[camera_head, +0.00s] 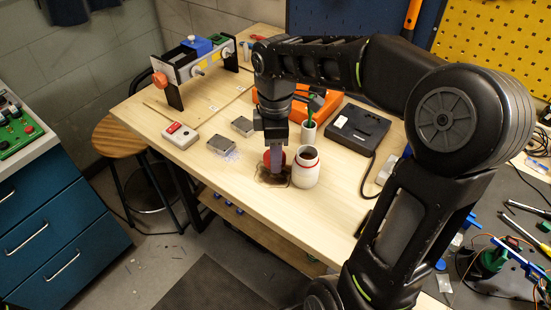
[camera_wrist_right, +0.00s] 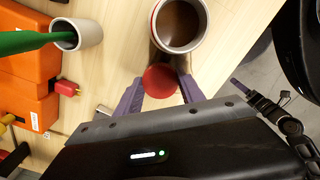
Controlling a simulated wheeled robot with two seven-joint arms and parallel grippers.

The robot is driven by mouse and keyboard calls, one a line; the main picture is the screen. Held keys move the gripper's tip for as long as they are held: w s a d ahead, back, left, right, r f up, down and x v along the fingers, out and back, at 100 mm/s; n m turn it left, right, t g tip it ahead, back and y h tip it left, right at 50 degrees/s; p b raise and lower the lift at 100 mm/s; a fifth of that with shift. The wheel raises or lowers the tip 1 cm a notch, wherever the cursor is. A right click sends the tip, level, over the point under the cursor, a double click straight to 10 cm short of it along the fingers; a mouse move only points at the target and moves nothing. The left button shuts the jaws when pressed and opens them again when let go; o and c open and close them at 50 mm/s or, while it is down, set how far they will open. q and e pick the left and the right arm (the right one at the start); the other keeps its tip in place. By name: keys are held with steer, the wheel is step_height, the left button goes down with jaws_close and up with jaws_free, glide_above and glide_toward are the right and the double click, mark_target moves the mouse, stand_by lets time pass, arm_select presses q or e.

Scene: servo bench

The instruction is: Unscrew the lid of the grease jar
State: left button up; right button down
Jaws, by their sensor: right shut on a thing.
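The grease jar (camera_head: 306,167) is white with a red band near its rim and stands upright near the table's front edge. In the right wrist view the jar (camera_wrist_right: 203,40) is open at the top, with brown grease inside. My right gripper (camera_head: 274,168) is beside the jar, on its left in the head view. It is shut on the round red lid (camera_wrist_right: 160,81), which sits between the two fingers, off the jar. I cannot tell whether the lid touches the table. My left gripper is not in view.
A dark brown patch (camera_head: 265,181) lies on the table below the gripper. Behind are a light cup (camera_head: 308,132) with a green handle, an orange case (camera_head: 325,103) and a black box (camera_head: 357,129). A white box (camera_head: 180,136) with a red top stands left.

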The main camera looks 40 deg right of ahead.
step_height(320, 180, down, 3)
steer(key=shift+r, duration=0.2)
steer(key=shift+f, duration=0.2)
steer(key=c, duration=0.7)
jaws_free()
steer(key=shift+r, duration=0.1)
steer(key=shift+r, duration=0.1)
step_height(320, 180, up, 12)
steer(key=p, duration=0.1)
steer(key=shift+r, duration=0.1)
stand_by(0.3)
